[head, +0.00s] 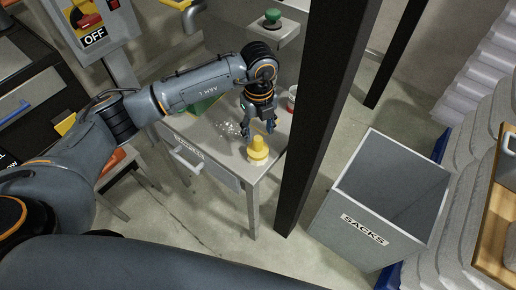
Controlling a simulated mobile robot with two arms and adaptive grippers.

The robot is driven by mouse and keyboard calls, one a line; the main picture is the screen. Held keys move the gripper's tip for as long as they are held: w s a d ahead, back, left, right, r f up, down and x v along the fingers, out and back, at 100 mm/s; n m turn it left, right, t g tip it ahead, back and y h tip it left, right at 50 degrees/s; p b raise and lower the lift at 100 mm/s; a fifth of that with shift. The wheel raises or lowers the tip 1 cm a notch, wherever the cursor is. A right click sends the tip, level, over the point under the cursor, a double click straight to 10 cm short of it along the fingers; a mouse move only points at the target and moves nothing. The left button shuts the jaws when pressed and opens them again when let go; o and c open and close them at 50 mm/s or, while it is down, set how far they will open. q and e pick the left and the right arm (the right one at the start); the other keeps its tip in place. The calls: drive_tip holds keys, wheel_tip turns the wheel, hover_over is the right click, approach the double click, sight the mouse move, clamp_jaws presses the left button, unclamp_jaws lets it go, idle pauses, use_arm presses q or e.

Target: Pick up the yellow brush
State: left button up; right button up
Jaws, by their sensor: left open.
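A yellow object (258,149) with a rounded top and wider base stands on the front right corner of a grey table; I take it for the yellow brush, though its bristles cannot be made out. My right gripper is not in view.
The grey table (212,146) also holds a clear object (229,128) and a white-and-red cup (292,97). A dark post (318,105) stands close at the table's right. A grey SACKS bin (345,225) is further right.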

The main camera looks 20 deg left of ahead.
sight(258, 139)
use_arm(q)
drive_tip(key=shift+f, duration=0.4)
drive_tip(key=shift+f+p, duration=0.35)
drive_tip(key=shift+f, duration=0.3)
wheel_tip(258, 139, down, 4)
drive_tip(key=shift+r+p, duration=0.2)
drive_tip(key=shift+p, duration=0.2)
drive_tip(key=shift+f, duration=0.2)
drive_tip(key=c, duration=0.5)
clamp_jaws()
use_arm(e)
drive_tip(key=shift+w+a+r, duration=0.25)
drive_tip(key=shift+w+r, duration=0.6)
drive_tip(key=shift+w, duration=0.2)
